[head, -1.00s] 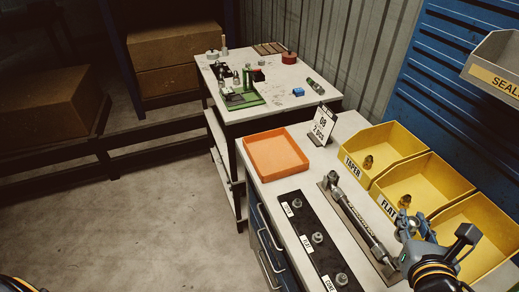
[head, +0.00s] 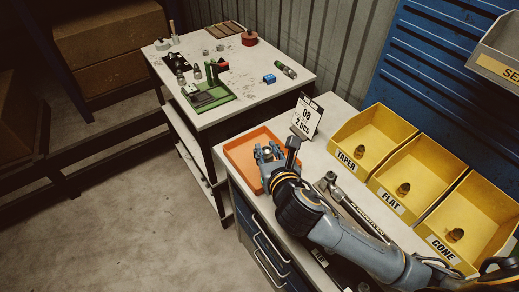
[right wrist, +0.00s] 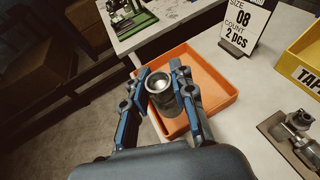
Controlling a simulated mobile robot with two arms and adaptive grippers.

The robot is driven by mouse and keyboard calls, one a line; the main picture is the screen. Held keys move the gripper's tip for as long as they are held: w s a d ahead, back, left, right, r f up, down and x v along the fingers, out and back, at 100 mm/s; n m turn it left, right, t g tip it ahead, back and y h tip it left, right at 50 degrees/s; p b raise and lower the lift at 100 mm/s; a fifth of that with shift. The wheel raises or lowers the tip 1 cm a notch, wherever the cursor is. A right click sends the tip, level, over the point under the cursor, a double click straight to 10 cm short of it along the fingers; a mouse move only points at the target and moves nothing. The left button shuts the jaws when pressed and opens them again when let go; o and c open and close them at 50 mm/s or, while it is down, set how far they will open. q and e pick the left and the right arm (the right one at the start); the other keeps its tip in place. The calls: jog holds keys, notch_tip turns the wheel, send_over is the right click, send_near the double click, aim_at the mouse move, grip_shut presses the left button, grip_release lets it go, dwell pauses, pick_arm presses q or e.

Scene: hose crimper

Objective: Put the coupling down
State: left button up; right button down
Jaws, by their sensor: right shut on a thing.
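My right gripper (head: 268,152) is over the orange tray (head: 235,154). In the right wrist view, its two fingers (right wrist: 162,80) are shut on a grey metal coupling (right wrist: 160,92), a short upright cylinder with a round open top. The orange tray (right wrist: 216,88) lies below and around the coupling in that view. I cannot tell whether the coupling's lower end touches the tray floor. In the head view the gripper largely hides the coupling. My left gripper is not in view.
A sign (head: 306,116) reading 08 and 2 pcs stands behind the tray. Yellow bins marked TAPER (head: 347,161), FLAT (head: 391,201) and CONE (head: 444,249) line the right side. A torque wrench (head: 360,217) lies on the bench. A second table (head: 262,98) stands behind.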

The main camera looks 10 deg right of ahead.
jog(key=w+f, duration=0.2)
jog(key=w, duration=0.1)
jog(key=w+f, duration=0.2)
jog(key=w, duration=0.1)
jog(key=w+f, duration=0.3)
jog(key=shift+w+d+p, duration=0.1)
jog(key=shift+d+p, duration=0.2)
jog(key=shift+d, duration=0.05)
jog(key=shift+w+d+f, duration=0.1)
jog(key=shift+w+f, duration=0.25)
jog(key=shift+f, duration=0.1)
notch_tip(320, 180, down, 2)
jog(key=shift+w+f, duration=0.1)
jog(key=shift+f, duration=0.45)
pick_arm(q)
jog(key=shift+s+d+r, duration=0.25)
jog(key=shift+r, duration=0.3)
pick_arm(e)
jog(key=shift+f, duration=0.15)
